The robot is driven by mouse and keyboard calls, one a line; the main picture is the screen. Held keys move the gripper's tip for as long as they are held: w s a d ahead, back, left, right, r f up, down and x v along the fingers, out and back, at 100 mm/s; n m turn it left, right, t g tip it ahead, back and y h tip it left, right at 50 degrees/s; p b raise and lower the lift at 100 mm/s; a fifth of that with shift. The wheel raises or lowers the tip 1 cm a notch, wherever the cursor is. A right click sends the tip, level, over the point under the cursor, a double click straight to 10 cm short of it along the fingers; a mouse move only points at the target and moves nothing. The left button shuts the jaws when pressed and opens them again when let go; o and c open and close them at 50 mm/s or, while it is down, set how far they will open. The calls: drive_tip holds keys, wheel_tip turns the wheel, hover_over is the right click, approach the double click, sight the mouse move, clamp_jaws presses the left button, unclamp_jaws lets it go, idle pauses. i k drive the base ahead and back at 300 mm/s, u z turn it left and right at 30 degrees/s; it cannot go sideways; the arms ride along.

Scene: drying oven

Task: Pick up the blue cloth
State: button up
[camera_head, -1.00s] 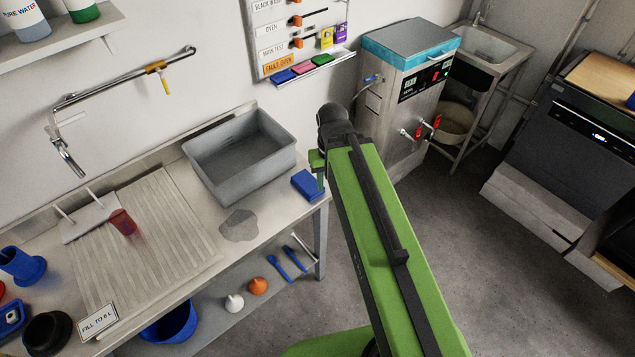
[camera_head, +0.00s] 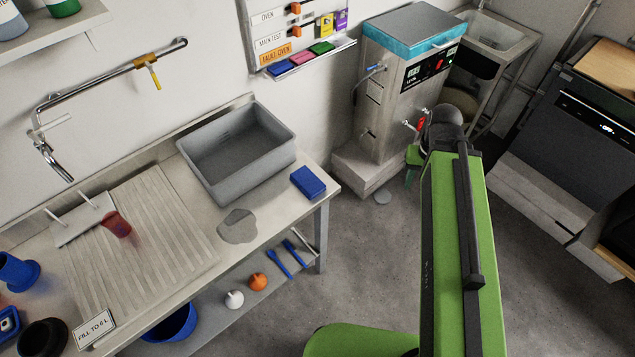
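The blue cloth (camera_head: 308,182) looks like a small folded blue block. It lies at the right end of the metal bench (camera_head: 270,215), beside the grey basin. My gripper (camera_head: 411,173) is at the far end of my green arm, to the right of the cloth and clear of it, in front of the grey cabinet unit in the picture. Only a small part of it shows past the arm's dark joint; its fingers are mostly hidden, so I cannot tell whether it is open or shut.
The grey basin (camera_head: 239,155) stands left of the cloth. A wet patch (camera_head: 238,226) lies on the bench in front. The cabinet unit with a teal-edged lid (camera_head: 400,75) stands behind my arm.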

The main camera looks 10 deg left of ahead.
sight(304, 177)
drive_tip(key=z, duration=0.05)
drive_tip(key=k, duration=1.4)
drive_tip(key=u, duration=1.75)
drive_tip(key=i, duration=1.55)
